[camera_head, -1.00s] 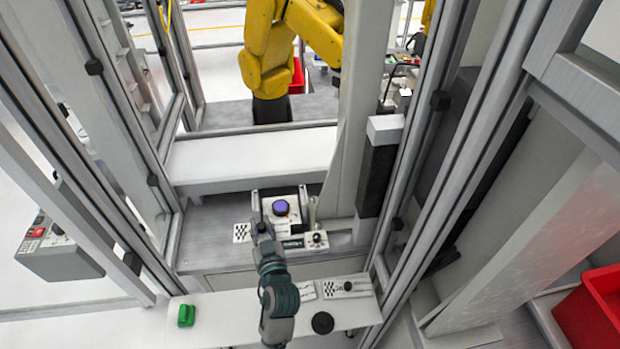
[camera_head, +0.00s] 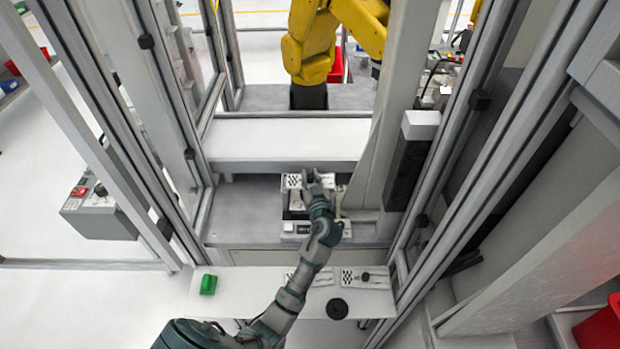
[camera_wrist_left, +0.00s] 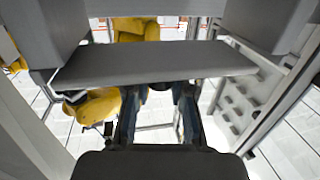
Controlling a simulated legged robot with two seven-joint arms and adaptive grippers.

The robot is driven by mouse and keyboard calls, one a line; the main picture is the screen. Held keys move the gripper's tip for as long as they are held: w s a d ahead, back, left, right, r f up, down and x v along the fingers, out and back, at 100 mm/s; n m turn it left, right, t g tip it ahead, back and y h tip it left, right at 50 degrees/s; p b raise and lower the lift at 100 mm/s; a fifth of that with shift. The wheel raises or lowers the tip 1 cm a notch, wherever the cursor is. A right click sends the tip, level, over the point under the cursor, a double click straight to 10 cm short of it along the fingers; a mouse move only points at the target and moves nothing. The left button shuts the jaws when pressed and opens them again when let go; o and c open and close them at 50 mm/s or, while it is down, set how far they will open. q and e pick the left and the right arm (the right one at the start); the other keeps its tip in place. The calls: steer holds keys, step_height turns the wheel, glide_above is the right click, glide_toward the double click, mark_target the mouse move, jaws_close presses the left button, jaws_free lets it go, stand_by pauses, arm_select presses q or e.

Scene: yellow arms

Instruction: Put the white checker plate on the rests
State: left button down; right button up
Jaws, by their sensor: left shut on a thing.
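The white checker plate (camera_head: 293,181) is in my left gripper (camera_head: 311,180), which is shut on it at the far side of the fixture in the head view. The plate looks roughly level above the rests (camera_head: 286,208). The gripper and plate cover much of the rests, so I cannot tell whether they touch. In the left wrist view two dark fingers (camera_wrist_left: 158,110) close around a small dark part below a wide grey slab. I cannot tell whether that slab is the plate. My right gripper is not in view.
A front table (camera_head: 250,290) carries a green block (camera_head: 208,284), a black disc (camera_head: 337,308) and another checker plate (camera_head: 365,278). Frame posts stand on both sides, with a dark column (camera_head: 407,175) right of the fixture. A yellow arm (camera_head: 305,60) stands behind a white shelf (camera_head: 285,138).

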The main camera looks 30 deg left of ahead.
mark_target(310, 181)
arm_select(q)
steer(key=shift+d+f, duration=0.1)
steer(key=shift+f, duration=0.25)
steer(key=shift+a+f, duration=0.15)
steer(key=shift+a, duration=0.1)
steer(key=c, duration=1.1)
jaws_free()
steer(key=shift+a+f, duration=0.1)
steer(key=shift+a, duration=0.1)
steer(key=shift+c, duration=0.2)
steer(key=shift+o, duration=0.7)
steer(key=shift+a, duration=0.35)
steer(key=v, duration=0.4)
steer(key=shift+w+d, duration=0.2)
steer(key=shift+d, duration=0.15)
steer(key=b+v, duration=0.1)
steer(key=v, duration=0.7)
steer(key=shift+s, duration=0.2)
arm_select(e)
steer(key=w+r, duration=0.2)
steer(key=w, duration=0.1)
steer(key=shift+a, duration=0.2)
